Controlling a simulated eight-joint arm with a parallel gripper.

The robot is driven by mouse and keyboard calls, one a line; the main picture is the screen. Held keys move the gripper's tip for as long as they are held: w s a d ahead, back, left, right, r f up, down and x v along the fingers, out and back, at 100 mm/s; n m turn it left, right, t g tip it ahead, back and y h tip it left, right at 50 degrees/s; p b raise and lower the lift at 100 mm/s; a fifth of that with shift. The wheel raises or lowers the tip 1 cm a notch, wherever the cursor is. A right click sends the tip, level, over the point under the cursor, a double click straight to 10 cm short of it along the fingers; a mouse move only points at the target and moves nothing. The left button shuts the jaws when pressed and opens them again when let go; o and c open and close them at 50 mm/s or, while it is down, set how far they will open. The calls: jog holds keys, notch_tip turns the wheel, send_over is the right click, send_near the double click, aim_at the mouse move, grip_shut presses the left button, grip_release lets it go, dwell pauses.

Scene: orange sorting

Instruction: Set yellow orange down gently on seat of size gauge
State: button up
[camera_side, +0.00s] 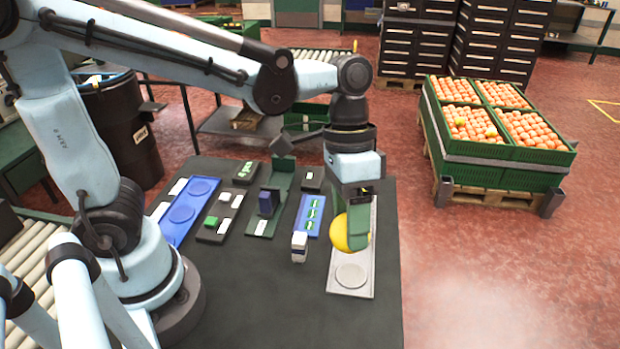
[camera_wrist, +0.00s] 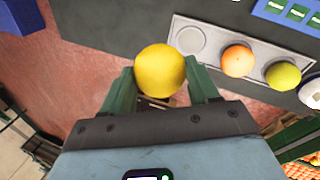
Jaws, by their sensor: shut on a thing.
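The yellow orange (camera_side: 340,234) is held between the green fingers of my gripper (camera_side: 357,226), near the right side of the dark table. In the wrist view the yellow orange (camera_wrist: 160,71) sits between both fingertips of my gripper (camera_wrist: 160,84). It appears raised above a pale grey tray (camera_side: 366,287) with round seats. The tray's front seat (camera_side: 351,275) is empty; it also shows in the wrist view (camera_wrist: 190,41). A green stand with a dark blue block (camera_side: 267,203) is left of it. I cannot tell for certain which fixture is the size gauge.
In the wrist view, an orange fruit (camera_wrist: 237,61) and a yellow-green fruit (camera_wrist: 283,76) occupy the tray's other seats. A small white-and-dark device (camera_side: 299,246) stands left of the tray. A blue tray (camera_side: 184,213) lies further left. The table's front middle is clear.

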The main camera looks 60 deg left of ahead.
jog(key=w+a+n+t, duration=0.1)
jog(key=w+a+n, duration=0.2)
jog(key=a, duration=0.4)
jog(key=w+a+n+t, duration=0.1)
jog(key=w+a+n, duration=0.25)
jog(key=a, duration=0.45)
jog(key=a+f+n+t, duration=0.15)
jog(key=a+n, duration=0.25)
jog(key=a, duration=1.3)
jog(key=shift+g, duration=0.25)
jog(key=shift+s+d+f, duration=0.1)
jog(key=shift+s+f, duration=0.05)
jog(key=shift+f, duration=1.15)
jog(key=shift+s+d+f, duration=0.1)
jog(key=shift+f, duration=1.25)
jog(key=shift+s+d+f, duration=0.1)
jog(key=shift+s+f, duration=0.05)
jog(key=shift+f, duration=1.15)
jog(key=shift+f, duration=0.6)
jog(key=o, duration=1.4)
jog(key=shift+r, duration=0.15)
jog(key=shift+r, duration=3.9)
